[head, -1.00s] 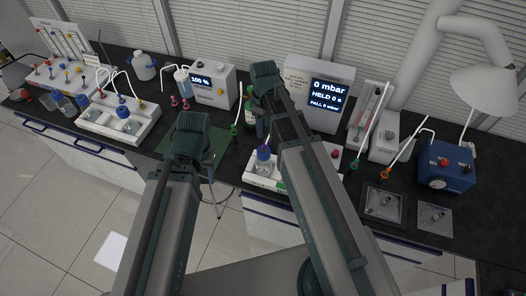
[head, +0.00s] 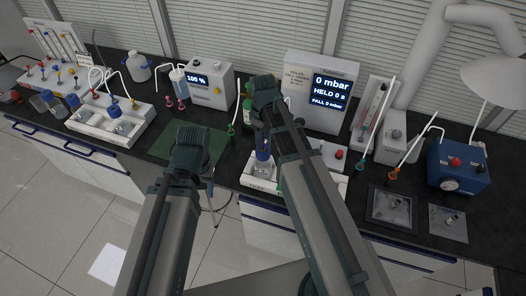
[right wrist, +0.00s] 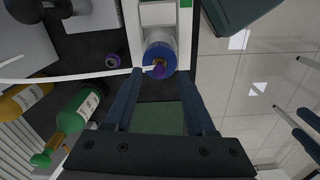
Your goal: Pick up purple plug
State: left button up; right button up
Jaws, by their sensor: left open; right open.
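In the right wrist view a bottle with a blue collar (right wrist: 160,50) stands at the top middle, and a small purple plug (right wrist: 160,68) with an orange-brown part shows at its centre. My right gripper (right wrist: 160,76) is open, with its fingers on either side of the plug in the picture; I cannot tell the height gap.
A small purple-ringed part (right wrist: 112,61) stands on the black bench near the bottle. A green bottle (right wrist: 75,115) and an amber bottle (right wrist: 25,97) stand to the left. A thin white tube (right wrist: 90,75) crosses toward the plug. A display box (head: 325,90) stands behind my right arm.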

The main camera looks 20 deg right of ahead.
notch_tip(320, 180, down, 3)
jog(key=shift+f+b, duration=0.15)
jog(key=shift+b, duration=1)
grip_shut()
